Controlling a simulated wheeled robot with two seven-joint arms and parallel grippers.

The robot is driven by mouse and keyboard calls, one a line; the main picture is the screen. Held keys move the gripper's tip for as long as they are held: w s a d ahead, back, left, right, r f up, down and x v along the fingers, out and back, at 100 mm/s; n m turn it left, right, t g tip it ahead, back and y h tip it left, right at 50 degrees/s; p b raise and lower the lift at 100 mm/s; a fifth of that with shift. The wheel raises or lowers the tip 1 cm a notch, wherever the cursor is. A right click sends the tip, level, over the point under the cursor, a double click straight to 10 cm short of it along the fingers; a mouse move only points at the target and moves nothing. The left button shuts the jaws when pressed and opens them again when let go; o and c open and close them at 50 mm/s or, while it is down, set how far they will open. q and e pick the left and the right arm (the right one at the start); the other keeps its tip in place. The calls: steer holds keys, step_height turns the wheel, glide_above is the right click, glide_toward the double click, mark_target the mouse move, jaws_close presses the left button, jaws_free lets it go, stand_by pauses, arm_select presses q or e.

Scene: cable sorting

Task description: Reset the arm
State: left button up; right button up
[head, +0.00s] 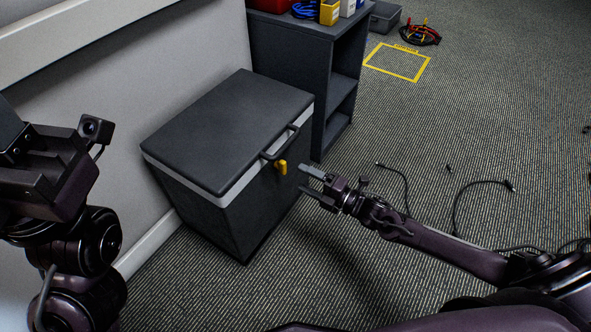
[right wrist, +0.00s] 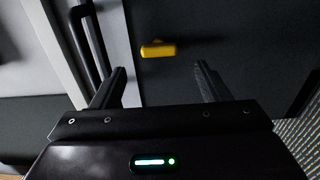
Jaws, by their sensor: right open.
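My right arm reaches in from the right, and its gripper (head: 303,179) is open and empty just in front of a dark grey lidded box (head: 215,222). In the right wrist view the two fingers of this gripper (right wrist: 160,70) are apart, with nothing between them. My left arm stands folded at the left edge; its wrist part (head: 45,178) shows, but its jaws cannot be made out.
The box's lid (head: 230,120) is shut, with a handle (head: 280,143) and a yellow latch (head: 281,167) facing my right gripper; the latch also shows in the right wrist view (right wrist: 158,49). A shelf unit (head: 300,65) stands behind. Black cables (head: 470,185) lie on the carpet, right.

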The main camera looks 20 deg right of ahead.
steer(key=shift+s+d, duration=0.4)
steer(key=shift+s, duration=0.1)
